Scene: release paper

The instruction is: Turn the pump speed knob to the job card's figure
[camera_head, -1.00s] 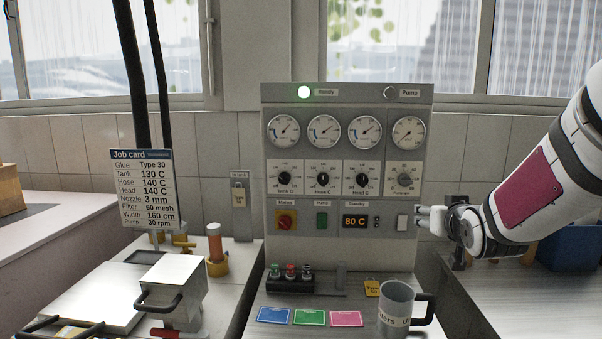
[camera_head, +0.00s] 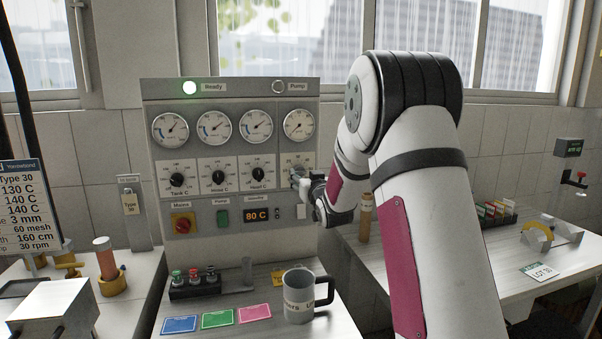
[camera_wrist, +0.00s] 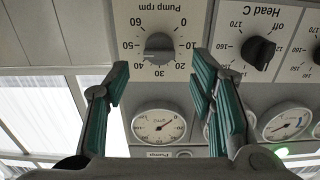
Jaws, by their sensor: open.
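The Head C knob (camera_wrist: 258,52) is beside the pump dial. The panel (camera_head: 165,258) also has gauges, switches and a lit green Ready lamp (camera_head: 189,87); the Pump lamp (camera_head: 278,87) is unlit. A grey mug (camera_head: 298,298) and coloured cards stand below.

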